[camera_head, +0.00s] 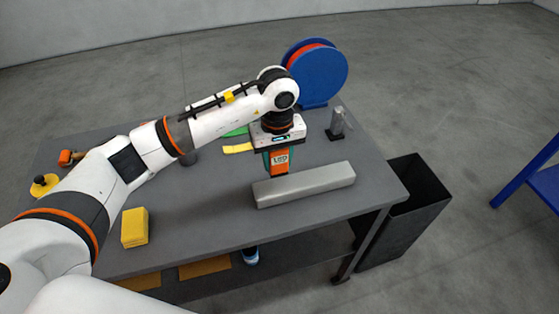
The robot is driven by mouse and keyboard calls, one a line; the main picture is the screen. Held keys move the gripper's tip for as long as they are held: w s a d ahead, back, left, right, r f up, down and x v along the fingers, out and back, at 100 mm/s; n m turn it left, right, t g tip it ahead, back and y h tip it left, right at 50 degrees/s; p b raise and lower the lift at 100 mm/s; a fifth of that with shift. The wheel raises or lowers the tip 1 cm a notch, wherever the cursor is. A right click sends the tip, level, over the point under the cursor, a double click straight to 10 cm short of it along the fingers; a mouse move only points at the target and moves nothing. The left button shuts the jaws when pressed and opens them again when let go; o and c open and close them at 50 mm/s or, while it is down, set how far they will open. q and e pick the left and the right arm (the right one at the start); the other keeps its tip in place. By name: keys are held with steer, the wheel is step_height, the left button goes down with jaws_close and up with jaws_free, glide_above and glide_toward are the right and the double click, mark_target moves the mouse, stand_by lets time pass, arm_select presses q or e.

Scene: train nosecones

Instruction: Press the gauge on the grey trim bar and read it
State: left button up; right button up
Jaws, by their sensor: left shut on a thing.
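The grey trim bar (305,184) lies lengthwise on the dark table, near its right front part. My left gripper (278,150) points down over the bar's left rear side and is shut on an orange and dark gauge (280,161) with a light label. The gauge's lower end is at the bar's back edge in the picture; I cannot tell whether it touches the bar. Its reading is too small to make out. My right gripper is not in view.
The dark table (220,230) also holds a yellow block (134,227), a blue and red reel (316,72), a small metal piece on a stand (338,124) and yellow and green strips (237,148). A black bin (405,210) stands right of the table.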

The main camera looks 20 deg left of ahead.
mark_target(278, 173)
arm_select(q)
step_height(278, 173, down, 3)
steer(key=shift+f+b, duration=0.1)
steer(key=shift+b, duration=0.35)
steer(key=shift+f, duration=0.55)
steer(key=shift+f+b, duration=0.3)
steer(key=shift+f, duration=0.05)
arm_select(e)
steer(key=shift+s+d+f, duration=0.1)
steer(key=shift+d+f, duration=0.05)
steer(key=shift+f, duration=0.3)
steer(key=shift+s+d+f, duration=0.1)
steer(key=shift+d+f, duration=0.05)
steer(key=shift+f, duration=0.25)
arm_select(q)
steer(key=shift+f, duration=0.25)
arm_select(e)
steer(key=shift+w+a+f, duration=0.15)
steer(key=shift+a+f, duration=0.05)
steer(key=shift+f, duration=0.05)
arm_select(q)
steer(key=shift+f+b, duration=0.3)
steer(key=shift+b, duration=0.25)
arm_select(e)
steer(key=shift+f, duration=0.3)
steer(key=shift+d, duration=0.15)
